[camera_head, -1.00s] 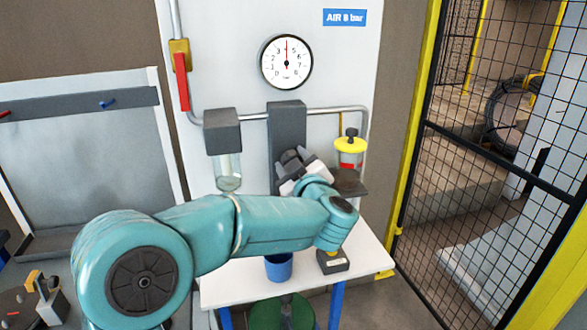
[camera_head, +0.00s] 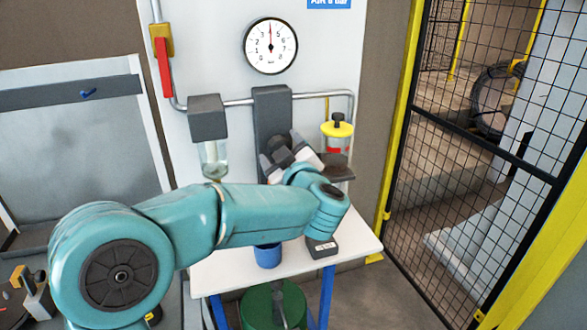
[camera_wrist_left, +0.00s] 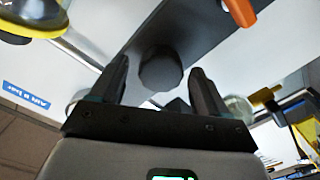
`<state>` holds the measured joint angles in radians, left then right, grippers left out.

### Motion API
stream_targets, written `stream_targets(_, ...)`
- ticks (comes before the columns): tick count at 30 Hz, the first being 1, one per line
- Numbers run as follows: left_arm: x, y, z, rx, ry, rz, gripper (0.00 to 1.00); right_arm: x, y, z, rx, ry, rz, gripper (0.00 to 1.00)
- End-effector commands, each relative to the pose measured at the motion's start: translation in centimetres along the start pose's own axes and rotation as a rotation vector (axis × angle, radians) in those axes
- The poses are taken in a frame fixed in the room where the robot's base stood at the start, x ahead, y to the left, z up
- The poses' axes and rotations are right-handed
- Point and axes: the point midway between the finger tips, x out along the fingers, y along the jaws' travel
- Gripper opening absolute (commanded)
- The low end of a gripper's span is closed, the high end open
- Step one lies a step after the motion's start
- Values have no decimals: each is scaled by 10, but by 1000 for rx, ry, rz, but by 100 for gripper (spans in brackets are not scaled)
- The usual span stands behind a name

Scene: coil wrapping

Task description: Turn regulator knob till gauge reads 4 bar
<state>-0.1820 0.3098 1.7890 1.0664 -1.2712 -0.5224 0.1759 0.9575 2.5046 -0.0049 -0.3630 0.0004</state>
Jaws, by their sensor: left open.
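The round white gauge (camera_head: 270,46) hangs on the wall panel, with its red needle pointing nearly straight up; its small digits are hard to read. Below it is the dark grey regulator block (camera_head: 272,108). The dark faceted knob (camera_wrist_left: 160,68) shows in the left wrist view, between and beyond the fingertips. My left gripper (camera_head: 286,154) is at the lower part of the block in the head view, and it also shows in the wrist view (camera_wrist_left: 159,78). Its fingers are apart on either side of the knob; contact is not clear. My right gripper is out of view.
A grey filter with a clear bowl (camera_head: 214,155) hangs left of the block. A yellow-topped unit (camera_head: 337,131) stands close to its right. A red lever (camera_head: 164,80) is further left. A white table (camera_head: 352,247) is below, and a mesh fence (camera_head: 480,150) stands right.

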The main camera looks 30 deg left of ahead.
Motion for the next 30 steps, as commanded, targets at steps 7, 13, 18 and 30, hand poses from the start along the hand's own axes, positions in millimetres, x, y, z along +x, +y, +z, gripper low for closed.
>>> stream_targets(7,-63,0,2,-3,-2,8,76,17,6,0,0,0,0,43)
stream_targets(13,-113,0,1,-3,-1,6,76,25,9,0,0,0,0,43)
stream_targets(18,-140,0,0,-2,0,4,76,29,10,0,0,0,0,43)
stream_targets(30,-151,0,-1,-1,2,1,76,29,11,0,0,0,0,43)
